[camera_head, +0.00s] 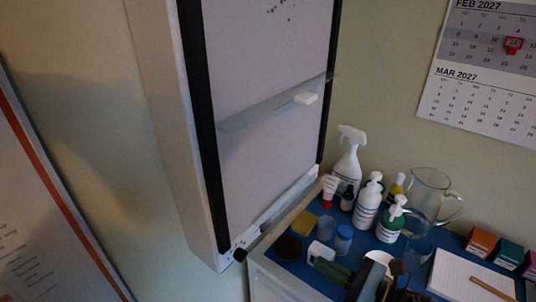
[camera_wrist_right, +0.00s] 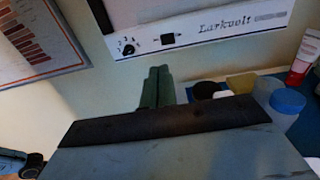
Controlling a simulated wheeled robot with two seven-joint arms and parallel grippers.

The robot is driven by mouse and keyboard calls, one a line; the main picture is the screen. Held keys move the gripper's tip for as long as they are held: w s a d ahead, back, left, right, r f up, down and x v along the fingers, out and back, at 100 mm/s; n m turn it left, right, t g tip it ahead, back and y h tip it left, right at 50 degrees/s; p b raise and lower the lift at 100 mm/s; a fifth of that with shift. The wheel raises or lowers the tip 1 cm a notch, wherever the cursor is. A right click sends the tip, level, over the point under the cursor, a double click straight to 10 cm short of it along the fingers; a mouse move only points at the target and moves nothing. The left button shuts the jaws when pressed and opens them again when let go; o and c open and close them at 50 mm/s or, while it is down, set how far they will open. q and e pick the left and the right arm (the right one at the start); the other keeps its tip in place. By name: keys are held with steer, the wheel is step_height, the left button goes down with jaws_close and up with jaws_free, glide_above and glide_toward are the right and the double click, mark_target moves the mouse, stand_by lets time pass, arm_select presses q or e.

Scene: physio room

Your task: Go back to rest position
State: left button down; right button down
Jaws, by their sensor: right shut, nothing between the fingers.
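My right gripper (camera_head: 325,266) is in the lower middle of the head view, over the front left part of the blue-topped cabinet. Its greenish fingers are together and hold nothing. In the right wrist view the closed fingers (camera_wrist_right: 156,88) point toward the wall, below the light box's control strip. The light box (camera_head: 262,130) hangs on the wall with a clear strip and a small white piece across it. My left gripper does not show in the head view.
The blue cabinet top (camera_head: 318,212) carries a spray bottle (camera_head: 347,162), pump bottles (camera_head: 367,205), a glass jug (camera_head: 428,195), a yellow sponge (camera_head: 304,223), a dark disc (camera_head: 288,247), a blue-lidded jar (camera_head: 343,240), a notepad (camera_head: 465,278) and small boxes (camera_head: 481,242).

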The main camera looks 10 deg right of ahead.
steer(key=d+f+m+h, duration=0.2)
steer(key=m+h, duration=0.4)
steer(key=m, duration=0.7)
steer(key=d+f+m+h, duration=0.1)
steer(key=d+m+h, duration=0.3)
steer(key=m, duration=0.8)
steer(key=s+a+f+m+g+h, duration=0.1)
steer(key=s+a+f+m+g, duration=0.1)
steer(key=s+m+g, duration=0.5)
steer(key=s+a+f+m+g+h, duration=0.1)
steer(key=s+a+f+m+g, duration=0.15)
steer(key=s+m, duration=0.7)
step_height(320, 180, down, 23)
steer(key=g, duration=0.2)
steer(key=s+d+f+g, duration=0.1)
steer(key=s+d+f, duration=0.2)
steer(key=s+f, duration=1.3)
steer(key=shift+s+d+f, duration=0.15)
steer(key=shift+s+f, duration=0.15)
steer(key=shift+s, duration=0.25)
